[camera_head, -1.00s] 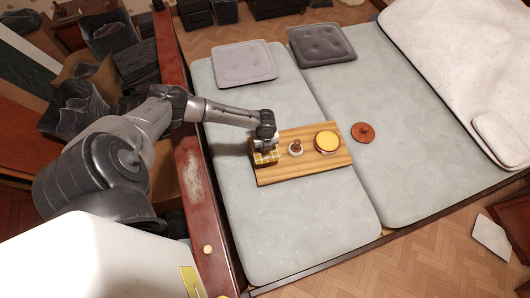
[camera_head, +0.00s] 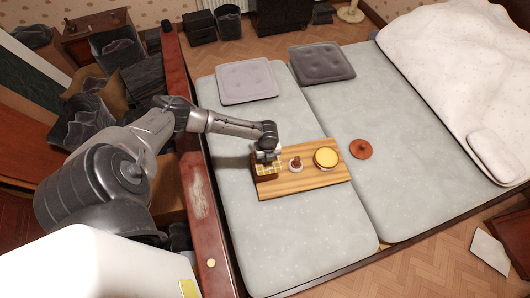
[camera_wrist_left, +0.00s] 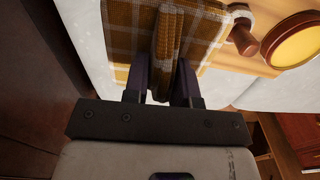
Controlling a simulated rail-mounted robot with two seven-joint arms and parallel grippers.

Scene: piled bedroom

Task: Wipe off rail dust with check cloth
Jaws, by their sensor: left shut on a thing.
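The yellow-brown check cloth (camera_head: 266,171) lies at the left end of a striped wooden board (camera_head: 310,183) on the bed. My left gripper (camera_head: 266,156) is above it. In the left wrist view my left gripper (camera_wrist_left: 164,85) is shut on a raised fold of the check cloth (camera_wrist_left: 125,48), and the rest of it spreads flat around the fingers. The dark red wooden rail (camera_head: 187,115) runs along the bed's left side, with a pale dusty patch (camera_head: 198,198) on its top. My right gripper is not in view.
A small knobbed item (camera_head: 295,164) and a round yellow-topped tin (camera_head: 326,158) stand on the board beside the cloth. A round orange-brown object (camera_head: 361,149) lies on the mattress. Two cushions (camera_head: 246,82) (camera_head: 322,62) are farther back. The front mattress is clear.

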